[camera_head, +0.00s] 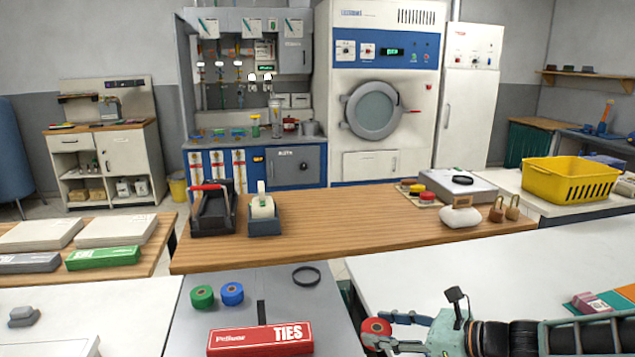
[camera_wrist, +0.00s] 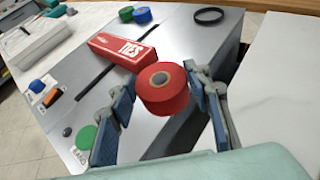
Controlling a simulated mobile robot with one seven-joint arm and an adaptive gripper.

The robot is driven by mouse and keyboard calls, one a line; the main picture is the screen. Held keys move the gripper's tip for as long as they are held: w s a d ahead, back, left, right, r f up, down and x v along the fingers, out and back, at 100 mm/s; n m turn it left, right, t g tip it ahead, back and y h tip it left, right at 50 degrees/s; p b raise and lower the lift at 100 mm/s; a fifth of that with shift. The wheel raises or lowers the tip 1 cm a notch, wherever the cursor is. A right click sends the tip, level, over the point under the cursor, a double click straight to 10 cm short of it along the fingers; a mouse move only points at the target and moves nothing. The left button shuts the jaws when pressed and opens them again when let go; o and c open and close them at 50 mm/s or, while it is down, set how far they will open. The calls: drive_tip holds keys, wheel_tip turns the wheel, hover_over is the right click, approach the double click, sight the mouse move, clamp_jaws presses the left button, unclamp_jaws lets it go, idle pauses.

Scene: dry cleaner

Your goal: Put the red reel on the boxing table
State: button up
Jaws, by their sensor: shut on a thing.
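The red reel (camera_wrist: 163,92), with a tan core, sits between the blue-padded fingers of my gripper (camera_wrist: 160,78), which is shut on it. In the head view the red reel (camera_head: 375,328) and my gripper (camera_head: 388,334) are at the bottom, right of the red TIES box. The reel looks held above the grey unit's right side; its exact height is unclear. The wooden-topped table (camera_head: 330,230) in the middle carries a tape dispenser (camera_head: 263,212) and a black holder with a red handle (camera_head: 211,208). No label shows which table is the boxing table.
The grey-topped unit (camera_head: 255,309) holds the TIES box (camera_head: 260,341), a green reel (camera_head: 202,297), a blue reel (camera_head: 232,293) and a black ring (camera_head: 306,276). A yellow basket (camera_head: 568,182) stands at right. The wooden table's middle is clear.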

sight(382, 331)
wheel_tip(382, 331, up, 12)
drive_tip(key=p, duration=1.5)
drive_tip(key=shift+a+f, duration=0.15)
drive_tip(key=shift+f, duration=0.05)
